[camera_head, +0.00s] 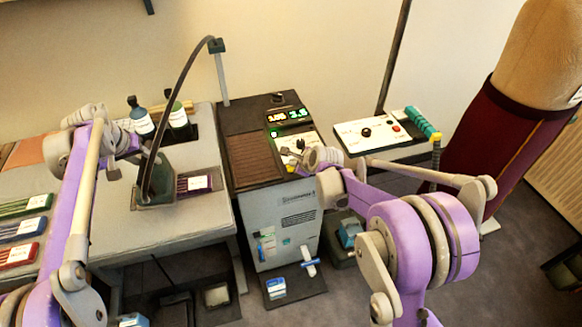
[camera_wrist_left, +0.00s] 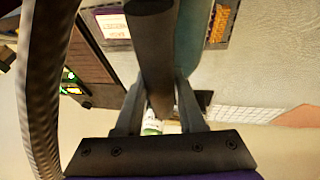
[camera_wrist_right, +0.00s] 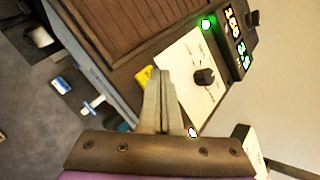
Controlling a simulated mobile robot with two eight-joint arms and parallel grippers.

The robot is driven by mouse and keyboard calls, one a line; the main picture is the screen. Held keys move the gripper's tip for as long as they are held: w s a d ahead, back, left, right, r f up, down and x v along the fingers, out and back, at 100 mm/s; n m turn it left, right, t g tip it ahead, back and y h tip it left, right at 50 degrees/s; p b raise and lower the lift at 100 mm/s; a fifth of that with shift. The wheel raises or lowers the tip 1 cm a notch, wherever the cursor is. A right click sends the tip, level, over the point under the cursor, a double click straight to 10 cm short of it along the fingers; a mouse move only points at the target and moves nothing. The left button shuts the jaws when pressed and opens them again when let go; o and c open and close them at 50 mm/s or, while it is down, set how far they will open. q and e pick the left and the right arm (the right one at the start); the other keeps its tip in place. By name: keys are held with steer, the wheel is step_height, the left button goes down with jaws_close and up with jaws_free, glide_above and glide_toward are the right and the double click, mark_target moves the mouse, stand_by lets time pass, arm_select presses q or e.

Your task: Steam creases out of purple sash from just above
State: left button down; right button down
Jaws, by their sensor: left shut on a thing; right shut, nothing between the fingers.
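The purple sash (camera_head: 208,182) lies folded with a white label on the grey table, right beside the steamer head. Its purple edge and label also show at the top of the left wrist view (camera_wrist_left: 111,23). The dark steamer (camera_head: 155,192) with a ribbed hose is close to the sash; I cannot tell whether it touches the table. My left gripper (camera_head: 138,146) is shut on the steamer's dark handle (camera_wrist_left: 154,50). My right gripper (camera_head: 305,160) is shut and empty beside the steam station's white knob panel (camera_head: 294,140); its closed fingers (camera_wrist_right: 165,95) show there too.
The steam station (camera_head: 280,225) with lit green and yellow displays stands right of the table. Dark bottles (camera_head: 140,118) stand behind the steamer. Green, blue and red labelled bundles (camera_head: 20,228) lie at the left. A white control box (camera_head: 365,135) and maroon dress form (camera_head: 495,150) are at the right.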

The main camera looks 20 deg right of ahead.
steer(key=shift+f, duration=0.45)
stand_by(1.9)
steer(key=shift+r, duration=0.1)
stand_by(1.4)
arm_select(q)
steer(key=shift+r, duration=0.1)
arm_select(e)
steer(key=shift+r, duration=0.8)
steer(key=shift+r, duration=2.5)
